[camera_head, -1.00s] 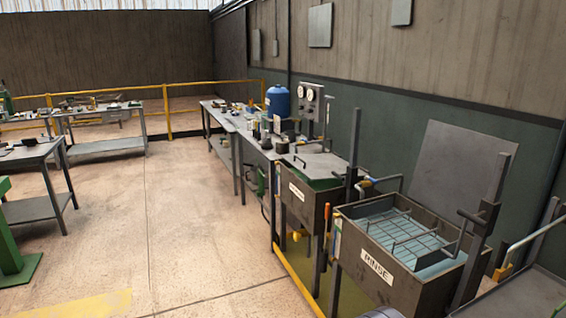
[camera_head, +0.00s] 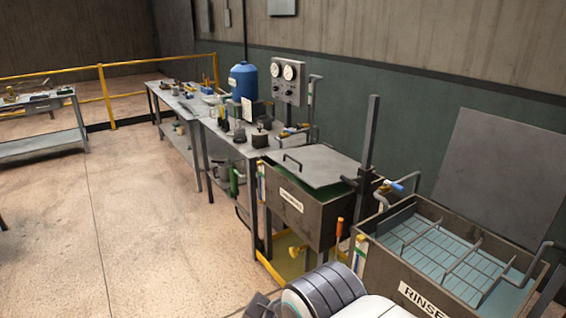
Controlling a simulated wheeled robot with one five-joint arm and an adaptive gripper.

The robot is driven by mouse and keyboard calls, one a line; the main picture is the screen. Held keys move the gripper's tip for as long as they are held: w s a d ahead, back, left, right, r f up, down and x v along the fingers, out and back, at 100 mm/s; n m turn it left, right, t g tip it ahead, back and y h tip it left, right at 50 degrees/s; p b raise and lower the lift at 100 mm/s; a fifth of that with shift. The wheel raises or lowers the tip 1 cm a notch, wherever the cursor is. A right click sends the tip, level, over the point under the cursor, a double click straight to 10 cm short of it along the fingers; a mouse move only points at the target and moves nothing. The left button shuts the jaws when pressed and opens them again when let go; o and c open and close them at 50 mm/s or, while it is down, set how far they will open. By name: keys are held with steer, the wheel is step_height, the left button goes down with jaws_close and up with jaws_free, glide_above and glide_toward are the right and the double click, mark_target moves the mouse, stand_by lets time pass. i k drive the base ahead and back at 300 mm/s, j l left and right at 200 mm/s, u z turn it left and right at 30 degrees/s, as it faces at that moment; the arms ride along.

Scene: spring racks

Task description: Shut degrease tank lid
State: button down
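A dark metal tank (camera_head: 325,222) stands in the middle, left of the rinse tank. Its small white label is too blurred to read; it may be the degrease tank. A grey plate lid (camera_head: 318,167) with a bar handle (camera_head: 292,161) lies nearly flat over its top. Part of my arm, white with a dark ribbed joint, shows at the bottom. My gripper's fingertips are not seen, and nothing of mine visibly touches the lid.
The rinse tank (camera_head: 384,262), open with a wire rack (camera_head: 440,250), stands at the right. A grey panel (camera_head: 495,170) leans on the wall behind it. An upright post (camera_head: 369,140) stands between the tanks. A cluttered bench (camera_head: 222,134) is behind. Floor at left (camera_head: 140,220) is clear.

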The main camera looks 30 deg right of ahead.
mark_target(320, 166)
steer(key=i+z, duration=0.1)
steer(key=i, duration=0.7)
steer(key=i+j+z, duration=0.1)
steer(key=i, duration=0.7)
steer(key=i+l, duration=0.15)
steer(key=i, duration=0.45)
steer(key=i+l+z, duration=0.15)
steer(key=i, duration=0.45)
steer(key=i+l+u, duration=0.4)
steer(key=l, duration=0.25)
steer(key=k+j, duration=0.05)
steer(key=k, duration=0.05)
